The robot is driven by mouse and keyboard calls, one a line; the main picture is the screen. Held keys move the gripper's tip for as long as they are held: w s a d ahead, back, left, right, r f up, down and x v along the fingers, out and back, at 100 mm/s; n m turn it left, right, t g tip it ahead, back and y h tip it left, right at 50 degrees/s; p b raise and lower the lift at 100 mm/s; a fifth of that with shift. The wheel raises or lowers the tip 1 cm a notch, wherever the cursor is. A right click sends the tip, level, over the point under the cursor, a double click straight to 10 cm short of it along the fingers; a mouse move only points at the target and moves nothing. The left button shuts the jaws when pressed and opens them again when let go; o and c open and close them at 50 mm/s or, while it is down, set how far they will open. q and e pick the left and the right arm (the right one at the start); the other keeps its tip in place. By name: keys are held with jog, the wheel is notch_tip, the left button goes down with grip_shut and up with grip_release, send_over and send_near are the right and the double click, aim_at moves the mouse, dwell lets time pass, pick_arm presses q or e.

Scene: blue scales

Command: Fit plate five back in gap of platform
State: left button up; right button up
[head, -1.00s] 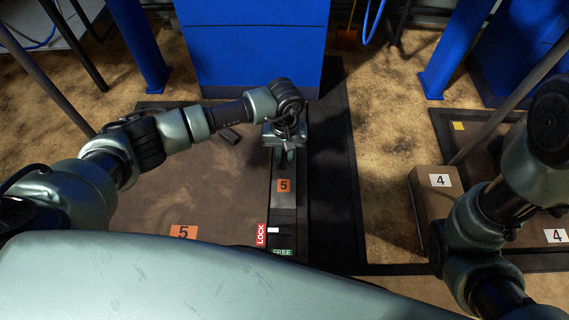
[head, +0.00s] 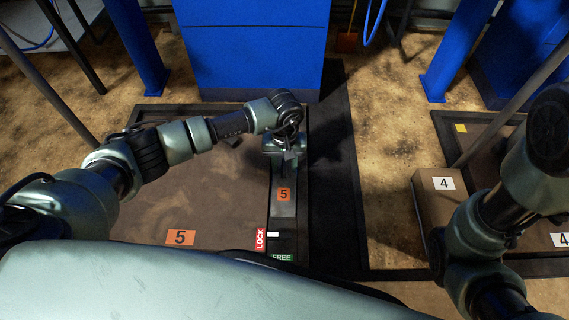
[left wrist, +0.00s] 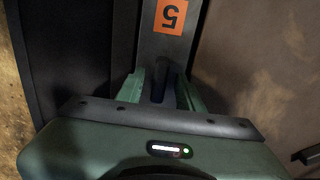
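Plate five (head: 284,211), a narrow grey strip with an orange 5 label, lies lengthwise along the right side of the brown platform (head: 215,210). The platform has its own orange 5 label near its front edge. My left gripper (head: 287,163) is over the far part of the plate. In the left wrist view, the gripper fingers (left wrist: 162,90) stand on both sides of a dark upright grip on plate five (left wrist: 150,42), and look shut on it. Whether the plate sits fully down in the gap is hard to tell. My right gripper is out of view.
A blue cabinet (head: 250,50) stands behind. A brown box labelled 4 (head: 432,205) is at right.

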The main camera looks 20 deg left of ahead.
aim_at(284, 165)
pick_arm(q)
notch_tip(284, 165, up, 12)
jog(key=p, duration=0.8)
